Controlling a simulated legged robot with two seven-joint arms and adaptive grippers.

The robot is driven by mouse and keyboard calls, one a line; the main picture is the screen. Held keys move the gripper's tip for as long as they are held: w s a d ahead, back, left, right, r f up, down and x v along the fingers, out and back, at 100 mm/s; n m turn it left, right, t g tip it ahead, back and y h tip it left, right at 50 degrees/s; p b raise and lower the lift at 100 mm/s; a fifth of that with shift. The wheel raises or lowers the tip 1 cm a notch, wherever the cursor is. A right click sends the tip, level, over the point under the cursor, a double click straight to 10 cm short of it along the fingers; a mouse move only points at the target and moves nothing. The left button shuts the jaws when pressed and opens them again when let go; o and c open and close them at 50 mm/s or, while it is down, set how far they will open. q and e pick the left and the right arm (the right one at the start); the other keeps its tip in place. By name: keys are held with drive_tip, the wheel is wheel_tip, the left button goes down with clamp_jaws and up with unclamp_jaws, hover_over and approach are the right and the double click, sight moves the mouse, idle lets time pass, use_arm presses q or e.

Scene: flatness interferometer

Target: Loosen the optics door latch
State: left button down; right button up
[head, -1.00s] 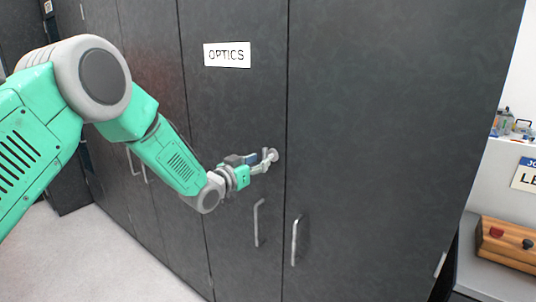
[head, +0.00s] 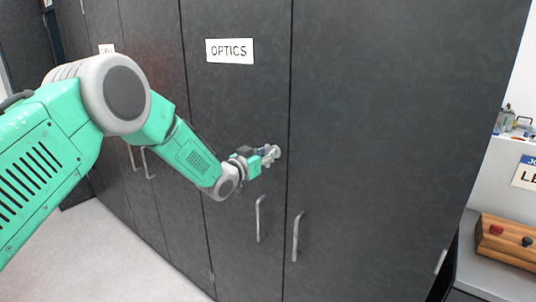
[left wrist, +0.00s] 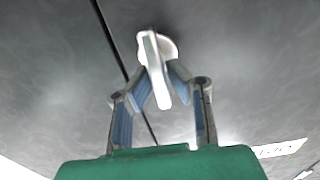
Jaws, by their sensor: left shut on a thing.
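The optics door (head: 240,110) is a dark grey cabinet panel with a white OPTICS label (head: 229,51) near its top. The latch (head: 277,152) is a small pale metal knob with a lever, near the door's right edge. My left gripper (head: 268,154) is at the latch and partly covers it. In the left wrist view, my left gripper (left wrist: 160,82) has its two fingers closed on the light lever of the latch (left wrist: 156,68). The lever's round base shows behind it. My right gripper is not in view.
Bar handles stand out below the latch, one on the optics door (head: 259,218) and one on the door to its right (head: 296,237). A bench at the right holds a wooden box (head: 508,241) with knobs. Pale floor is clear at lower left.

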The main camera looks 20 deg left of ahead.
use_arm(q)
drive_tip(key=shift+a+f, duration=0.1)
drive_tip(key=shift+n, duration=0.3)
drive_tip(key=shift+f+n+b, duration=0.1)
drive_tip(key=shift+n+b, duration=0.55)
drive_tip(key=shift+n, duration=0.35)
drive_tip(key=shift+w+a+f+n+b, duration=0.1)
drive_tip(key=shift+a+f+n+b, duration=0.1)
drive_tip(key=shift+n+b, duration=1.85)
drive_tip(key=shift+s+a+f+n+b, duration=0.15)
drive_tip(key=shift+n+b, duration=1.1)
drive_tip(key=shift+n, duration=1.65)
drive_tip(key=shift+w+a+f+n+b, duration=0.15)
drive_tip(key=shift+f+n+b, duration=0.1)
drive_tip(key=shift+n+b, duration=1.8)
drive_tip(key=shift+n+p, duration=0.35)
drive_tip(key=shift+n, duration=0.15)
